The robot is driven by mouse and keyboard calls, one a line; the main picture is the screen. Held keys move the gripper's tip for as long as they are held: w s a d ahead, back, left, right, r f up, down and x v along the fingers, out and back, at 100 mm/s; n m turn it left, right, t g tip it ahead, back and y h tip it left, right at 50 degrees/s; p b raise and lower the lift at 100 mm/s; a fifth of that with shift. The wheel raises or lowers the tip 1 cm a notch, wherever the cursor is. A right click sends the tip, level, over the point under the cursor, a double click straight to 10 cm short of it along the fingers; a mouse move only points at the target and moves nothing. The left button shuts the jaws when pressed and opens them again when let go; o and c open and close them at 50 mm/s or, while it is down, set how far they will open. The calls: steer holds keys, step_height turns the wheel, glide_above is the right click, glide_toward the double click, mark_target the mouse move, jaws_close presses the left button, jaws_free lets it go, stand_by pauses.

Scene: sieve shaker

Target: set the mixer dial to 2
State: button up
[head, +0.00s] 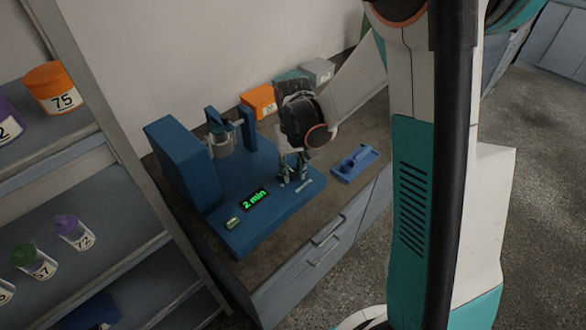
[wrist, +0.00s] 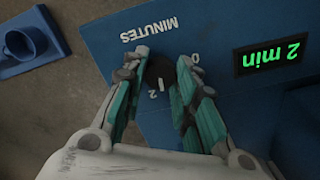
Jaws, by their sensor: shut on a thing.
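The blue mixer (head: 262,172) stands on the counter, and its display (head: 256,199) reads "2 min" in green. The display also shows upside down in the wrist view (wrist: 271,55). The dark dial (wrist: 160,72) sits between my fingers, below the word "MINUTES"; a white line on it lies close to a "2" mark, and a "0" mark is by the right finger. My gripper (wrist: 163,62) is shut on the dial, with one teal finger on each side. In the head view my gripper (head: 292,176) is down on the mixer's base and hides the dial.
A blue holder (head: 354,164) lies on the counter right of the mixer. An orange box (head: 259,101) and a grey box (head: 317,71) stand behind. A shelf with numbered jars (head: 75,233) is at the left.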

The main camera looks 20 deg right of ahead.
mark_target(293, 171)
steer(key=shift+m, duration=2.2)
steer(key=o, duration=1.1)
steer(key=shift+r, duration=0.1)
step_height(293, 171, up, 12)
steer(key=shift+f, duration=0.1)
